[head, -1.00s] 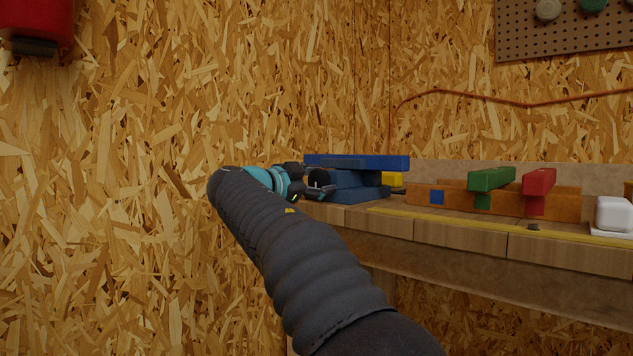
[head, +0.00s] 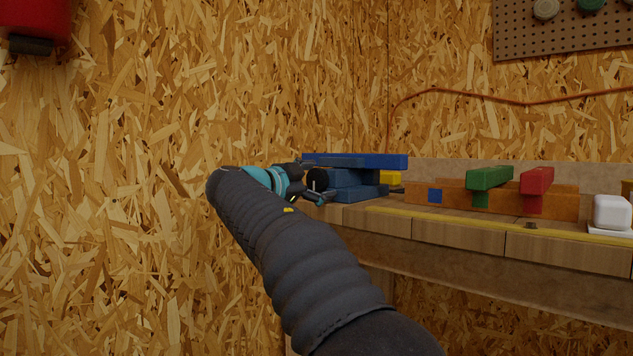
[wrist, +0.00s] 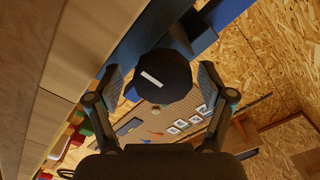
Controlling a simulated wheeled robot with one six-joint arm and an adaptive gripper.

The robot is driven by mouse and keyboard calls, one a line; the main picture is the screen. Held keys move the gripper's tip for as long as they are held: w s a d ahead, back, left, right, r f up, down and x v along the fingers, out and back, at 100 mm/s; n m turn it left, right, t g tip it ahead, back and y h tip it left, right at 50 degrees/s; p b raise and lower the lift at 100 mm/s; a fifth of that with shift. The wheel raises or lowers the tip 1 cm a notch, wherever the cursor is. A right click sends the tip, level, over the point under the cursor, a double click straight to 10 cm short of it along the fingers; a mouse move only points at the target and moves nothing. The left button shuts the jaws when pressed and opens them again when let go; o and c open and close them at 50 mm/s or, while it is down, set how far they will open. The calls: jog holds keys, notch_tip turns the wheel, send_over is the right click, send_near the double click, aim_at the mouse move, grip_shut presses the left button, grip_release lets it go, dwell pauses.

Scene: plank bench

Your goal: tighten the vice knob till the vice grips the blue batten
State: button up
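The blue vice (head: 360,193) stands at the left end of the bench, with the bright blue batten (head: 388,161) lying across its top. The round black vice knob (head: 317,180) faces left, towards my gripper (head: 306,184). In the wrist view the knob (wrist: 163,77) shows a white mark, tilted down to the right. My gripper (wrist: 162,84) is open, with one finger on each side of the knob and a narrow gap at each. The vice jaws are largely hidden, so I cannot tell whether they touch the batten.
An orange rail (head: 455,195) with a green block (head: 489,179) and a red block (head: 537,181) lies to the right. A white box (head: 612,212) stands at far right. The chipboard wall (head: 110,200) is at left.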

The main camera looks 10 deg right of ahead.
jog(key=shift+r, duration=0.1)
jog(key=v, duration=1.2)
